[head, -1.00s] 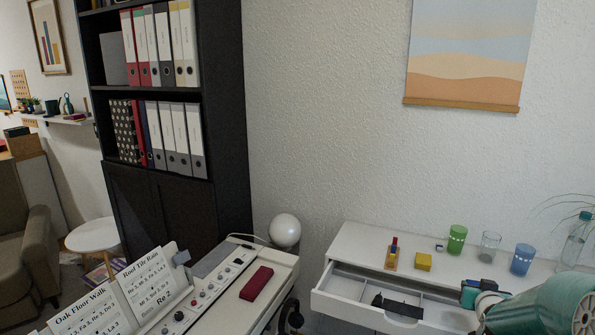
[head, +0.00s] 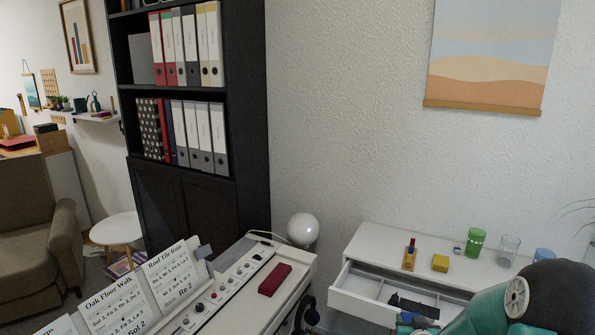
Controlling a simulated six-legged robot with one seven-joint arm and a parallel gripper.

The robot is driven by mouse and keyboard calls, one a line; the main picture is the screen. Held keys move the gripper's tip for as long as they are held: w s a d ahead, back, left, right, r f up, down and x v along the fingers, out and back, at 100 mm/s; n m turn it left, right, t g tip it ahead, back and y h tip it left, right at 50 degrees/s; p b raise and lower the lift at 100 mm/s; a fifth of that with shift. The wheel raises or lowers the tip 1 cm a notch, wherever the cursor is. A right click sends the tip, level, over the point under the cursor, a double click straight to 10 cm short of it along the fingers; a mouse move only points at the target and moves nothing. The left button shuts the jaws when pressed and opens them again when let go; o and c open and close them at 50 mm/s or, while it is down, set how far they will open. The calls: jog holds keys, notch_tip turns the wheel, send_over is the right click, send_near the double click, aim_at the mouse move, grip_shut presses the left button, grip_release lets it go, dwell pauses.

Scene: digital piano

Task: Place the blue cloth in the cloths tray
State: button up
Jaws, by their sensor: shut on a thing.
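My arm's teal and dark links (head: 490,312) fill the lower right corner of the head view, in front of the white desk. I see no clear blue cloth and no tray that I can name as the cloths tray.
The white desk's drawer (head: 366,306) is open, with dividers and a black item (head: 414,305) inside. On the desktop stand a yellow block (head: 440,263), a green cup (head: 476,241) and a clear glass (head: 508,249). The piano (head: 232,290) bears a dark red case (head: 275,279).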

jog(key=s+a+f+n+y, duration=0.1)
jog(key=s+a+f, duration=0.1)
jog(key=a+f, duration=0.3)
jog(key=s+a+f+n+y, duration=0.1)
jog(key=a+f, duration=0.4)
jog(key=a, duration=0.6)
jog(key=shift+s+y, duration=0.3)
jog(key=shift+s, duration=0.35)
jog(key=shift+d, duration=0.15)
